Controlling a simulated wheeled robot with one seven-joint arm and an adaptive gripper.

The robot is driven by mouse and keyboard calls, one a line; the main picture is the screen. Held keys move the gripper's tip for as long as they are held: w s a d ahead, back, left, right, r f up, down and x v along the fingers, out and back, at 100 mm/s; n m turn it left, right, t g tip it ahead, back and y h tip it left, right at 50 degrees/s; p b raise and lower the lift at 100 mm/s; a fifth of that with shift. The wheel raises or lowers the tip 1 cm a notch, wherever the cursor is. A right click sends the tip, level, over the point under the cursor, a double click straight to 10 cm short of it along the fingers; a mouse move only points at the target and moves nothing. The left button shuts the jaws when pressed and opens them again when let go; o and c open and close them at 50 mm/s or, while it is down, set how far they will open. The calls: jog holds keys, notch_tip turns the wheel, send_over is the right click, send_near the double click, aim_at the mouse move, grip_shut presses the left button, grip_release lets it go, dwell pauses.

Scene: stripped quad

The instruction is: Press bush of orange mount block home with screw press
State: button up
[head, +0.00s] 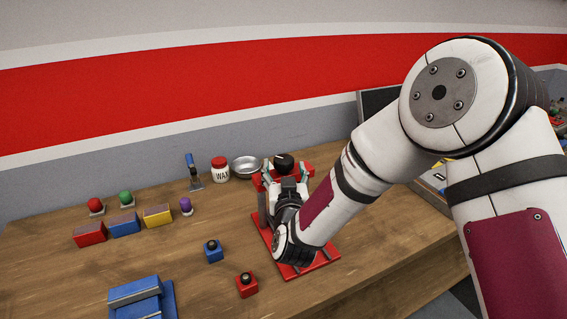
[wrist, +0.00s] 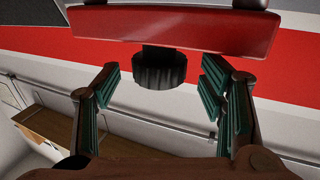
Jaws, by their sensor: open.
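The red screw press (head: 264,232) stands on the bench in the head view, with a black round knob (head: 284,162) at its top. My gripper (head: 287,184) is at the upper part of the press, just in front of the crossbeam and below the knob in that picture. In the wrist view my gripper (wrist: 160,82) is open, its green-padded fingers apart. A black ribbed knob (wrist: 160,70) shows between the fingers, clear of both, beside the red crossbeam (wrist: 175,32). I cannot make out an orange mount block; my arm hides much of the press.
A blue block (head: 213,253) and a red block (head: 246,287), each with a dark top piece, stand left of the press. A wax jar (head: 220,170) and metal bowl (head: 246,166) are behind. Coloured bins (head: 123,225) stand left. Bare bench lies front right.

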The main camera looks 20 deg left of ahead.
aim_at(284, 168)
jog(key=shift+x, duration=1.65)
jog(key=c, duration=1.2)
jog(key=shift+s+a+r+m+t+h+p, duration=0.15)
jog(key=shift+m+t+h+p, duration=0.15)
jog(key=shift+h+p, duration=0.15)
jog(key=o, duration=1.2)
